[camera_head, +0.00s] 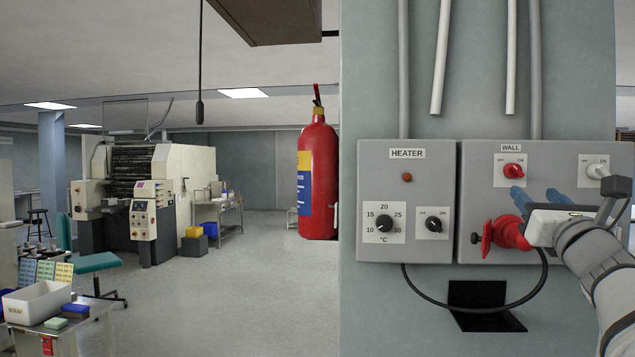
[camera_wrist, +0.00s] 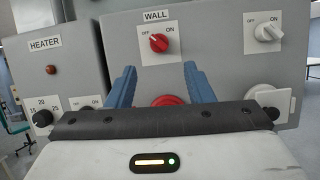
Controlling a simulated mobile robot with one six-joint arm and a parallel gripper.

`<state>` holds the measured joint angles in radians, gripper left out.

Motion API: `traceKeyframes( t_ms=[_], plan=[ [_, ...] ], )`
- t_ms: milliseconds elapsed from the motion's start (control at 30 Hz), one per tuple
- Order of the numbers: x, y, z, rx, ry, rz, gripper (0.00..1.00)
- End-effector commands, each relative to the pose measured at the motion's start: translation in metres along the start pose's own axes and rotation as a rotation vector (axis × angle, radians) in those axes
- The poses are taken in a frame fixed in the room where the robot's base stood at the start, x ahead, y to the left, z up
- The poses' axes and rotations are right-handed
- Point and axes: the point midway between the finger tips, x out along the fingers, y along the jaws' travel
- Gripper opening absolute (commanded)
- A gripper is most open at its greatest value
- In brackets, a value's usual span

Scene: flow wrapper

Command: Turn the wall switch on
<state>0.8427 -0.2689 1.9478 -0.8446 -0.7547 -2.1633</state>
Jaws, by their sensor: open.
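The wall switch is a red rotary knob (camera_head: 513,171) under a WALL label, with OFF marked at its left and ON at its right. It also shows in the wrist view (camera_wrist: 159,43), where its ridge seems to slant from upper left to lower right, toward OFF at the top. My gripper (camera_head: 535,191) is open, with its two blue fingers apart and empty. In the wrist view my gripper (camera_wrist: 159,68) has its fingertips below the knob, one to each side. I see no contact with the knob; the depth gap is hard to judge.
A red plug or socket (camera_head: 508,234) sits below the knob, partly behind my gripper. A white rotary switch (camera_head: 597,170) is to the right. The HEATER box (camera_head: 406,238) with two black dials is to the left. A black cable (camera_head: 428,303) hangs beneath the boxes.

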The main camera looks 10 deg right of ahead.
Motion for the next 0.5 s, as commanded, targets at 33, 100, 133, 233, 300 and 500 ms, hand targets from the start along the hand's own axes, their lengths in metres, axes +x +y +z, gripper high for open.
traceKeyframes(
  t_ms=[33,100,133,233,300,500],
  plan=[
    [0.000,-0.002,0.001,-0.029,-0.006,0.008,0.47],
    [0.005,-0.001,0.003,-0.046,-0.009,0.014,0.47],
    [0.008,-0.001,0.003,-0.048,-0.010,0.016,0.47],
    [0.022,0.000,0.005,-0.045,-0.010,0.017,0.47],
    [0.035,0.001,0.005,-0.045,-0.009,0.017,0.47],
    [0.064,0.001,0.005,-0.043,-0.010,0.015,0.47]
  ],
)
